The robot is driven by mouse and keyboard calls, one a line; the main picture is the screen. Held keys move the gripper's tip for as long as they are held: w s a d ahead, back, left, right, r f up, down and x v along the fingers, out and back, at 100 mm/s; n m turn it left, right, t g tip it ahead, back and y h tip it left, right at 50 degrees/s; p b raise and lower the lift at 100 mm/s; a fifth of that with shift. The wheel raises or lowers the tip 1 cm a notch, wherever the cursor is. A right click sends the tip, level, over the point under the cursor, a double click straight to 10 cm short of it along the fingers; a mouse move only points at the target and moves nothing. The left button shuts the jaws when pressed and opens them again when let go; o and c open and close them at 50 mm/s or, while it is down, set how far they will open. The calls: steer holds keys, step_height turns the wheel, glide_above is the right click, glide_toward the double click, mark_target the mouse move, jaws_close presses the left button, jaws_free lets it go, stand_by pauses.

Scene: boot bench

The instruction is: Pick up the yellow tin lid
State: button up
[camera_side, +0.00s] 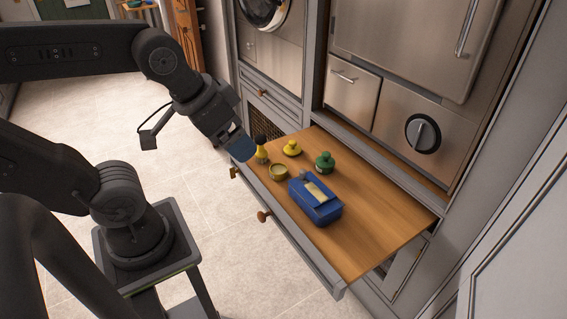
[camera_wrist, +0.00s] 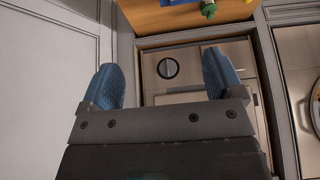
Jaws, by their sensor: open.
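The yellow tin lid (camera_side: 291,149), a round piece with a knob on top, lies on the wooden bench top in the side view. My gripper (camera_side: 241,149) is left of it in the picture, near the bench's left end, apart from the lid. In the wrist view my gripper (camera_wrist: 163,80) has its two blue fingers wide apart with nothing between them. The yellow lid cannot be made out in the wrist view.
Near the lid stand an open yellow tin (camera_side: 278,172), a yellow bottle with a dark top (camera_side: 261,152), a green knobbed piece (camera_side: 325,164) and a blue box (camera_side: 316,207) with a pale item on it. The bench top's right part (camera_side: 365,240) is clear. Cabinets rise behind.

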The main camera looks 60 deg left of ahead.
steer(key=shift+o, duration=1)
